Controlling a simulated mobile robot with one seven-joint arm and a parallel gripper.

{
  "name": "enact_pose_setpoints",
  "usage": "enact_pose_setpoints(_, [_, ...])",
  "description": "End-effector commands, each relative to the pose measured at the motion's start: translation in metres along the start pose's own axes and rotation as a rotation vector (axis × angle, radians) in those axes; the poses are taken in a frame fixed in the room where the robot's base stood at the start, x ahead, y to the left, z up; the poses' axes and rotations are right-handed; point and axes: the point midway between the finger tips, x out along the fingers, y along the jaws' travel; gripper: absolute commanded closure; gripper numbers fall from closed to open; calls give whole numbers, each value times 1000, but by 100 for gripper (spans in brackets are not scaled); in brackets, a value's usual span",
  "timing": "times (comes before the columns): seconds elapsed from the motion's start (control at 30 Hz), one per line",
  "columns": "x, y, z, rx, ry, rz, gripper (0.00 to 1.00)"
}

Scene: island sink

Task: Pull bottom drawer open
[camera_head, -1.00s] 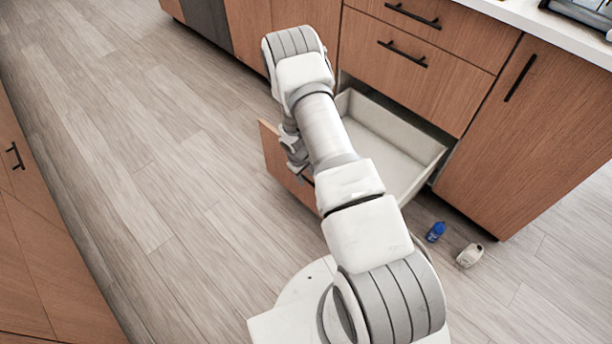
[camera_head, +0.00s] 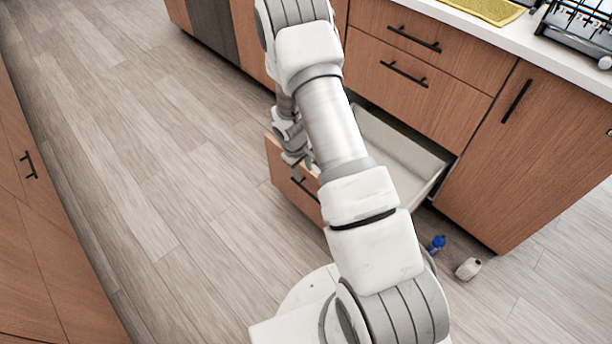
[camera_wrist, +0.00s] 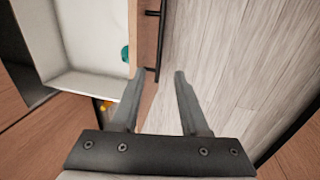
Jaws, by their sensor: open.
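The bottom drawer (camera_head: 405,150) stands pulled out from the island, its pale box exposed. Its wooden front (camera_head: 284,187) faces lower left and carries a black bar handle (camera_head: 305,188). My gripper (camera_head: 302,163) is at the top edge of that front, partly hidden by my arm. In the wrist view my gripper (camera_wrist: 158,74) is open with nothing between its fingers gripped. The handle (camera_wrist: 162,42) runs up the picture, its near end close to the gap between the fingertips. The left fingertip overlaps the drawer front (camera_wrist: 145,50) in the picture; I cannot tell whether they touch.
A blue bottle (camera_head: 436,244) and a whitish bottle (camera_head: 468,268) are on the floor beside the drawer. A teal item (camera_wrist: 125,54) shows partly at the drawer's inner edge. Cabinets (camera_head: 30,220) stand at left, with open floor (camera_head: 150,170) between.

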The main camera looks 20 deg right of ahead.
Motion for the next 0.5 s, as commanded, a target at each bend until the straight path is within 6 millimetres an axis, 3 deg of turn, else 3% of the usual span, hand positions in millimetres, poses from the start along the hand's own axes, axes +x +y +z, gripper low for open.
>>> enact_pose_setpoints(0.03, [-10, 0, 0, 0, 1, 0, 55])
enact_pose_setpoints(0.2, [-25, 0, 0, 0, 0, 0, 55])
enact_pose_setpoints(0.5, [-27, 0, 0, 0, -1, 0, 55])
